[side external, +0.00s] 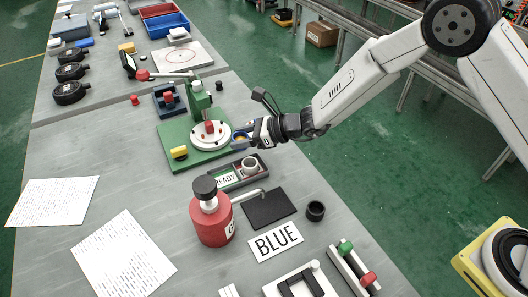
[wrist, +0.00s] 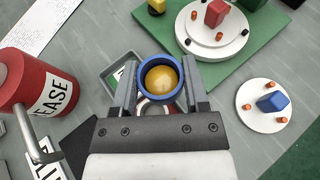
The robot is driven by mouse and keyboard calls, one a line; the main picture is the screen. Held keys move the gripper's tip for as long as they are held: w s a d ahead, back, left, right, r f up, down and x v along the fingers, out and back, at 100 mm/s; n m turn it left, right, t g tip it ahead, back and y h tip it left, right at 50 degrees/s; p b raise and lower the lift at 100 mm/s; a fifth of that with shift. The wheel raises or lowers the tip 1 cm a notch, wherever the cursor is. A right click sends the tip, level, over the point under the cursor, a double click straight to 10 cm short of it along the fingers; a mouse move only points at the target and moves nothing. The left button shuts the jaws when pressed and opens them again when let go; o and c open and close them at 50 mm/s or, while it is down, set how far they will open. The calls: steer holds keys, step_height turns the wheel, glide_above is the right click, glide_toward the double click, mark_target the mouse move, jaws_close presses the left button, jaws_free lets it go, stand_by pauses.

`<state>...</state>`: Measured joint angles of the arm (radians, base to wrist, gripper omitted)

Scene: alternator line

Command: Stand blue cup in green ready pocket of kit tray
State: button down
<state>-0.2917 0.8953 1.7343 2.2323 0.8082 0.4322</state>
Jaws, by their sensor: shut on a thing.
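The blue cup (wrist: 145,68) is gripped by its sides between the two fingers of my gripper (wrist: 160,82) in the wrist view, with something yellow-gold inside it. In the side view the blue cup (side external: 236,136) is partly covered by my gripper (side external: 241,138), held in the air beside the green fixture. The dark kit tray (side external: 266,174) lies nearer the camera. In the wrist view the cup and fingers hide much of the tray (wrist: 108,77).
The green fixture (side external: 172,150) carries a white disc with a red block. A red bottle (side external: 211,226) with a dark cap and spout stands close to the tray. A black pad (side external: 270,208), a BLUE card (side external: 275,242) and a small black cup (side external: 316,211) lie nearer.

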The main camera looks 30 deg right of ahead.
steer(key=m+t, duration=0.1)
glide_above(226, 180)
steer(key=w+d, duration=0.1)
steer(key=d, duration=0.1)
steer(key=shift+r+h, duration=0.1)
steer(key=shift+h, duration=0.3)
steer(key=shift+s+a+m+t+h, duration=0.2)
steer(key=shift+s+a+m, duration=0.1)
steer(key=shift+a, duration=0.2)
steer(key=shift+s+a+m+t+h, duration=0.2)
steer(key=shift+s+a, duration=0.05)
steer(key=shift+a, duration=0.25)
steer(key=shift+f, duration=0.2)
steer(key=shift+f, duration=3)
